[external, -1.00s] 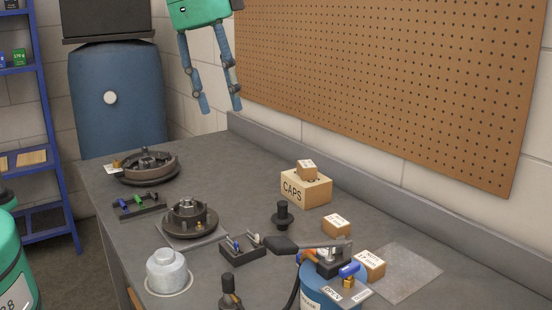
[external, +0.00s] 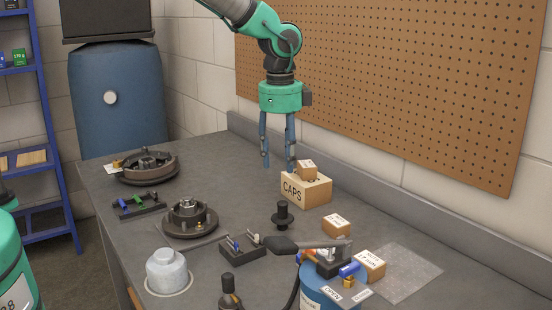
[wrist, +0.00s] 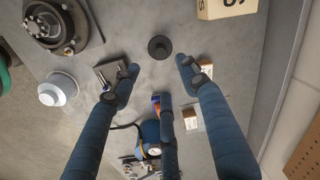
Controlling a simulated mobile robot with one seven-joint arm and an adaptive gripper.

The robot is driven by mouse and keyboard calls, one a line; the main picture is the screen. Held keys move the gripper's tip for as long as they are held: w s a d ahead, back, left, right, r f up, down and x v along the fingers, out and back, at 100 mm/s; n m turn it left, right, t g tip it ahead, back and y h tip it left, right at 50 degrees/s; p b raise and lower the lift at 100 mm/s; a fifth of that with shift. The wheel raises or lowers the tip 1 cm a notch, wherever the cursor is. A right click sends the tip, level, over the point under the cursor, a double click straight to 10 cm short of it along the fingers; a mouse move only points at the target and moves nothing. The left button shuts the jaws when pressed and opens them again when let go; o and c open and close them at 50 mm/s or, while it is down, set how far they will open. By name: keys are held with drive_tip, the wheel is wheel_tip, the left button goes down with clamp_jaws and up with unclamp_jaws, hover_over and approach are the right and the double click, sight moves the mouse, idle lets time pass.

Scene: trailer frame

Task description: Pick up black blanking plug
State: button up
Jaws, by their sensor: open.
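The black blanking plug (external: 282,215), a dark stem with a wide flange, stands upright on the grey workbench. The wrist view shows it from above as a dark disc (wrist: 160,47), just beyond my fingertips. My gripper (external: 278,163) is open and empty, with its blue fingers pointing down. It hangs well above the bench, over the area by the plug and the CAPS box. In the wrist view the spread fingers (wrist: 158,68) leave a wide gap, and nothing is between them.
The CAPS box (external: 306,190) with a small box on top stands behind the plug. A small box (external: 336,225) is to its right. A dark tray (external: 243,248) with small parts and a black-handled tool (external: 283,244) lie in front. A round flanged part (external: 190,220) is at left.

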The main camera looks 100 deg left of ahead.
sight(282, 203)
drive_tip(key=shift+a+f, duration=0.1)
drive_tip(key=shift+f, duration=0.05)
drive_tip(key=shift+a+f+b, duration=0.15)
drive_tip(key=shift+f+b, duration=0.5)
drive_tip(key=shift+f, duration=3.6)
drive_tip(key=shift+w+f+b, duration=0.1)
drive_tip(key=shift+f+b, duration=0.5)
drive_tip(key=shift+f, duration=2.05)
clamp_jaws()
